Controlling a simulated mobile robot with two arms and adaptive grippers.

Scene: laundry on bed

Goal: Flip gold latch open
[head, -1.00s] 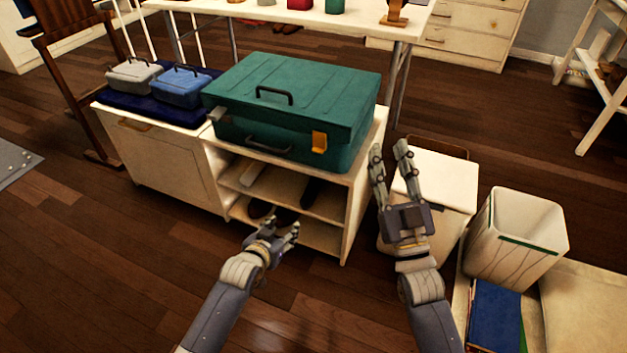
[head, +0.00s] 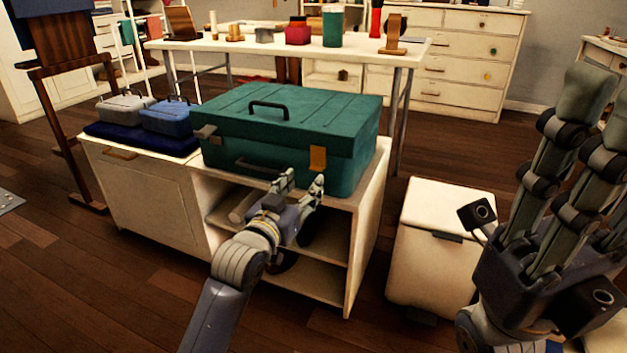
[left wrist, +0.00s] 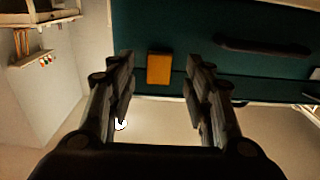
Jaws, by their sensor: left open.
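A closed green case (head: 290,120) with a black top handle sits on a white cabinet. Its gold latch (head: 318,159) is on the front face near the right corner, and a grey latch (head: 207,132) is near the left corner. My left gripper (head: 303,181) is open and empty, just in front of and below the gold latch. In the left wrist view the gold latch (left wrist: 160,68) appears between and beyond the two fingers, apart from them. My right gripper (head: 575,150) is raised large at the right edge, its fingers pointing up and partly cut off; it seems to hold nothing.
The white cabinet (head: 369,215) has open shelves below the case. A blue case (head: 168,117) and a grey case (head: 125,105) stand on dark blue cloth at left. A white bin (head: 441,265) stands right of the cabinet. A table (head: 270,42) stands behind.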

